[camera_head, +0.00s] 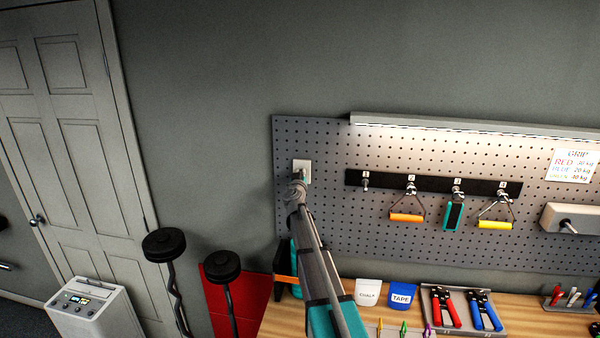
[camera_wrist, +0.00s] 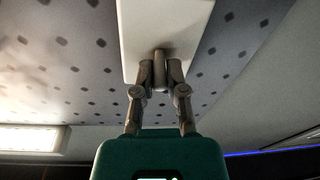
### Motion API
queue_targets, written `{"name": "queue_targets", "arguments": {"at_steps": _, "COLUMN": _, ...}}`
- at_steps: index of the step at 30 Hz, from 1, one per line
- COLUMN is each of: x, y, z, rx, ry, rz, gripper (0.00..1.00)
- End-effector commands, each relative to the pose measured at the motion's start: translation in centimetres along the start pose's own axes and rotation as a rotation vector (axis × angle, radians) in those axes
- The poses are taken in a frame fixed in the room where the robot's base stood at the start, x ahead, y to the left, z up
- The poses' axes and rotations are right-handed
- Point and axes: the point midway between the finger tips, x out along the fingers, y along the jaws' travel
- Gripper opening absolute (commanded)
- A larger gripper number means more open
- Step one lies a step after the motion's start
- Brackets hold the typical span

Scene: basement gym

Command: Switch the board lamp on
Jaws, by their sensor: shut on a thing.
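The board lamp (camera_head: 480,125) is a long bar along the top of the pegboard, and the board below it is brightly lit. Its glowing strip also shows at the left in the wrist view (camera_wrist: 30,138). A pale switch plate (camera_head: 302,165) sits at the upper left of the pegboard. My gripper (camera_head: 298,181) is at the plate's lower part and hides some of it. In the wrist view my gripper (camera_wrist: 160,72) has both fingertips closed around a small grey switch lever (camera_wrist: 160,55) standing out from the plate (camera_wrist: 165,22).
The pegboard (camera_head: 320,225) carries a black hook rail (camera_head: 385,180) with several handled grips, right of my arm. Barbells (camera_head: 165,243) stand at the left.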

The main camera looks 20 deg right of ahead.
Motion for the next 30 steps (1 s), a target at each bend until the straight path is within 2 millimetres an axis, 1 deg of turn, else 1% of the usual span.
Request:
{"name": "queue_targets", "arguments": {"at_steps": 12, "x": 0.02, "y": 0.15, "z": -0.30, "rx": 0.007, "ry": -0.068, "rz": -0.015, "gripper": 0.00}}
{"name": "queue_targets", "arguments": {"at_steps": 25, "x": 0.01, "y": 0.06, "z": -0.19, "rx": 0.007, "ry": -0.079, "rz": -0.020, "gripper": 0.00}}
{"name": "queue_targets", "arguments": {"at_steps": 26, "x": 0.01, "y": 0.05, "z": -0.20, "rx": 0.007, "ry": -0.079, "rz": -0.020, "gripper": 0.20}}
{"name": "queue_targets", "arguments": {"at_steps": 30, "x": 0.02, "y": 0.04, "z": -0.21, "rx": 0.007, "ry": -0.078, "rz": -0.020, "gripper": 0.46}}
